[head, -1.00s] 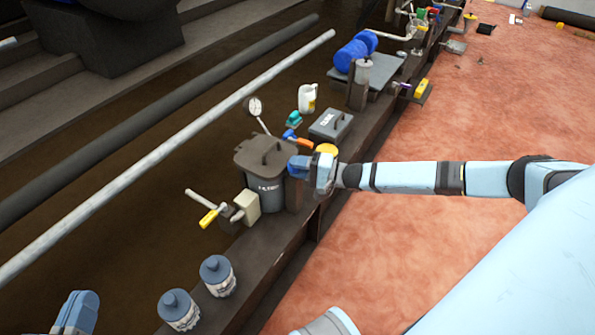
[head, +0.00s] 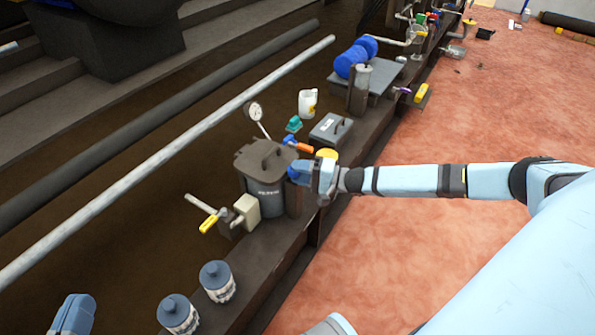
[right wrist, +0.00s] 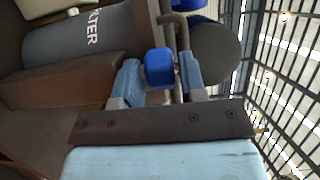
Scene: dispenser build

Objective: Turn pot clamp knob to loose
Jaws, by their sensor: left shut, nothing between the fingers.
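The dark grey pot (head: 262,190) stands on the long dark bench with its lid on; lettering ending in "LTER" shows on a grey body (right wrist: 95,32) in the right wrist view. A blue knob (right wrist: 159,68), which looks like the clamp knob, is in front of a grey bar. My right gripper (right wrist: 162,82) has its two blue fingers apart, one on each side of the knob. The knob sits close to the left finger; I cannot tell if they touch. In the head view this gripper (head: 299,173) is at the pot's right side.
Two blue-capped bottles (head: 217,281) are nearer. A gauge (head: 255,112), a grey lidded box (head: 331,130) and a white jug (head: 307,103) are behind.

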